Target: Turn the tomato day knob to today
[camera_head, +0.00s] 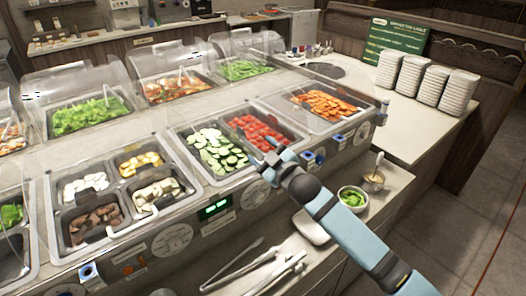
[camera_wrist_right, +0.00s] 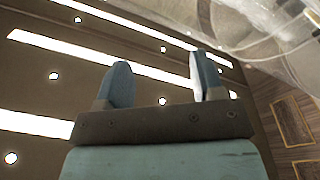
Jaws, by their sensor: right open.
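The tomato well (camera_head: 258,128) holds red chopped tomato between the cucumber well (camera_head: 216,150) and the carrot well (camera_head: 328,104). Below it, the front panel has a round pale dial (camera_head: 255,195) and small blue knobs (camera_head: 315,158). My right arm partly covers this stretch of panel; I cannot tell which control is the tomato day knob, nor read its marks. My right gripper (camera_head: 268,152) is just in front of the tomato well's near edge. In the right wrist view its two fingers (camera_wrist_right: 160,80) stand apart with nothing between them. My left gripper is out of view.
Clear sneeze guards (camera_head: 150,62) rise over the back wells. Tongs (camera_head: 262,272), a white tray (camera_head: 310,228), a bowl of green slices (camera_head: 352,198) and a metal cup (camera_head: 373,180) occupy the front ledge. Stacked white plates (camera_head: 424,80) stand at the right.

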